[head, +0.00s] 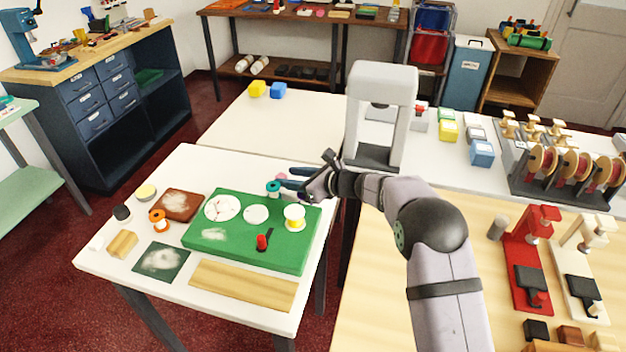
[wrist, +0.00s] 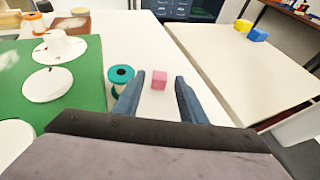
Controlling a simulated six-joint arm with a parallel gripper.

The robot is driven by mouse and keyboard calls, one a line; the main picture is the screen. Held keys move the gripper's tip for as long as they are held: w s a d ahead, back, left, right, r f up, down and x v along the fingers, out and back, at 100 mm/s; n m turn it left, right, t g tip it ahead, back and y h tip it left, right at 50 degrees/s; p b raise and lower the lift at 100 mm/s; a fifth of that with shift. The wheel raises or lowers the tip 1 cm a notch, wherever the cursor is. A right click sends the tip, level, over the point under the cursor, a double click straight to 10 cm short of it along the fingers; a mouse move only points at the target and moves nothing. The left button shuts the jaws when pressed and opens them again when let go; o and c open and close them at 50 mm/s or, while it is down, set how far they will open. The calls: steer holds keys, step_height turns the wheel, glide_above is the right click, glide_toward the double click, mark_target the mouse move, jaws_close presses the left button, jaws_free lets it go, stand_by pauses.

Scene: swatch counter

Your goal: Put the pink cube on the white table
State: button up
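The pink cube (wrist: 159,80) sits on the white work table (wrist: 134,50) that carries the green board, close to that table's right edge. In the head view the cube (head: 281,177) is mostly hidden by my fingers. My gripper (head: 285,178) is open, with its fingers low over this table. In the wrist view the cube appears between the fingertips of my gripper (wrist: 160,82), with a gap on each side. A second white table (head: 290,122) stands beyond, bearing a yellow cube (head: 257,88) and a blue cube (head: 278,90).
A teal-topped spool (wrist: 121,78) stands just left of my left finger. A grey press-like frame (head: 381,110) stands right of my gripper. The second table's middle is clear.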

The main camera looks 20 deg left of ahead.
steer(key=b+v, duration=0.1)
steer(key=v, duration=1)
steer(key=shift+b, duration=0.35)
steer(key=shift+s, duration=0.1)
steer(key=s+d+n+g+h+p, duration=0.5)
steer(key=s+d+n+h+p, duration=0.6)
steer(key=s+d+n, duration=1.1)
steer(key=s+d+h, duration=0.1)
steer(key=s+d, duration=0.7)
steer(key=s, duration=0.1)
steer(key=shift+s+d, duration=0.2)
steer(key=shift+s, duration=0.15)
steer(key=shift+r, duration=0.15)
